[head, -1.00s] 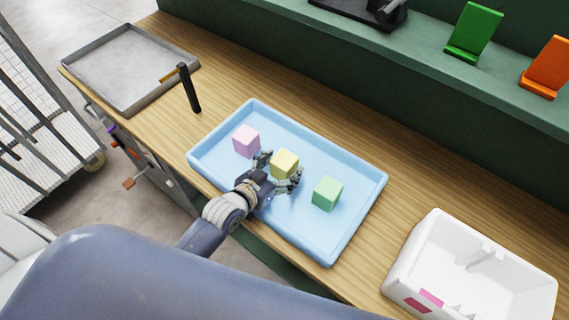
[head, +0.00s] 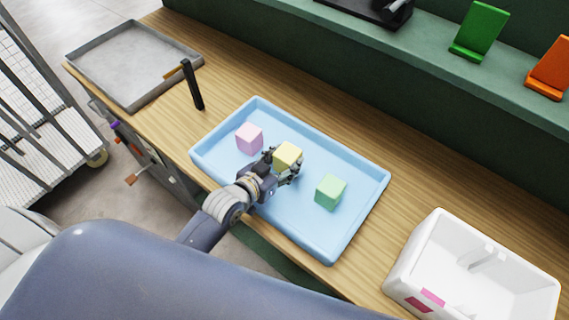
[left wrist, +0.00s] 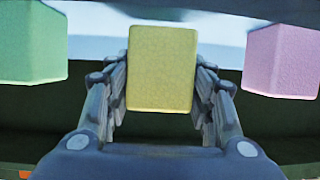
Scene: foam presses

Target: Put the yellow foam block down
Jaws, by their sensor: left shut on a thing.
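The yellow foam block (head: 287,154) is in the blue tray (head: 345,240), between a pink foam block (head: 249,138) and a green foam block (head: 331,191). My left gripper (head: 284,167) is shut on the yellow block, with a finger on each side. In the left wrist view the yellow block (left wrist: 161,68) sits between the fingertips of the left gripper (left wrist: 161,90). The green block (left wrist: 30,42) is at the left there and the pink block (left wrist: 283,60) at the right, both apart from the fingers. I cannot tell whether the yellow block touches the tray floor. My right gripper is not in view.
A white bin (head: 410,262) stands at the right of the wooden bench (head: 240,75). A grey metal tray (head: 130,65) lies at the far left, with a black upright tool (head: 192,86) beside it. Green and orange stands (head: 479,32) are on the back shelf. The blue tray's right end is bare.

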